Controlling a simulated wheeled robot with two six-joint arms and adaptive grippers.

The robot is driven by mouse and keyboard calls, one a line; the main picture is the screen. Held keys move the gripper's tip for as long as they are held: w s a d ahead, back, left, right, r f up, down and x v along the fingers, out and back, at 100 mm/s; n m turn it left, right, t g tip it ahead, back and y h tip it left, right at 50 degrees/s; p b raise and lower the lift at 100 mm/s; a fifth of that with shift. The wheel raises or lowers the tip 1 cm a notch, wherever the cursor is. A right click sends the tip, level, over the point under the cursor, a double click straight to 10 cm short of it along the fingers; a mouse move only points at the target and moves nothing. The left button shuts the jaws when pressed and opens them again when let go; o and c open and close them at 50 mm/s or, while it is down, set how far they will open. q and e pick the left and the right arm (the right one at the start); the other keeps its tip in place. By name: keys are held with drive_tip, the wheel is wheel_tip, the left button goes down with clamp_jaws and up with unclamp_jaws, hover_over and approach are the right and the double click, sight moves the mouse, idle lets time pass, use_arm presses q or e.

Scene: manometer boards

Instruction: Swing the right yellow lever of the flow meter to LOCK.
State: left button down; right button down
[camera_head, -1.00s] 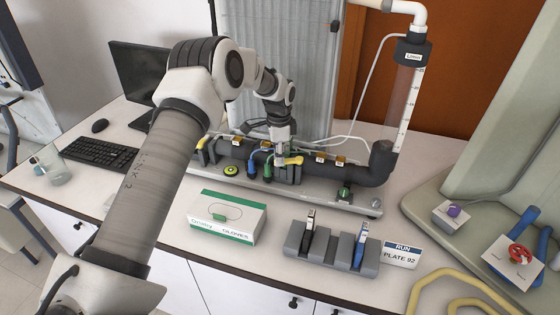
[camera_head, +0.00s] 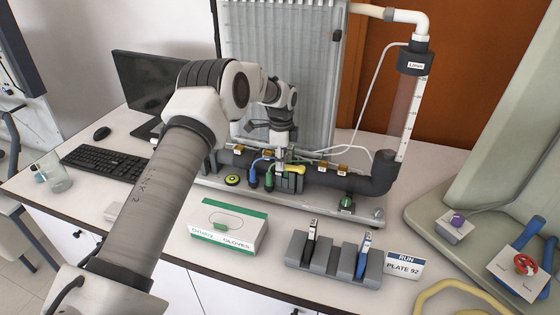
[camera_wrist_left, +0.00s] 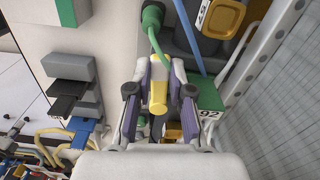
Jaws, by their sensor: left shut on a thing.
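The flow meter is a dark horizontal pipe (camera_head: 330,178) along the back of the bench, with a clear upright tube (camera_head: 401,118) at its right end. Its right yellow lever (camera_head: 298,168) shows at my left gripper (camera_head: 281,166). In the left wrist view the yellow lever (camera_wrist_left: 158,92) lies between the two fingers of my left gripper (camera_wrist_left: 159,88), which is shut on it. The fingers and wrist hide part of the lever in the head view. The LOCK marking cannot be read. My right gripper is not in view.
Blue and green hoses (camera_head: 253,176) run close left of the gripper. A glove box (camera_head: 228,228), a grey holder (camera_head: 318,262) with two upright pieces and a plate sign (camera_head: 404,266) stand in front. A ribbed panel (camera_head: 275,70) rises behind.

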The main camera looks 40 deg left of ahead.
use_arm(q)
drive_tip(key=c, duration=1)
unclamp_jaws()
drive_tip(key=shift+d+f, duration=0.25)
drive_tip(key=shift+c, duration=0.2)
drive_tip(key=shift+w+d, duration=0.1)
drive_tip(key=shift+w, duration=0.05)
drive_tip(key=shift+r, duration=0.1)
drive_tip(key=shift+a, duration=0.2)
drive_tip(key=shift+r, duration=0.1)
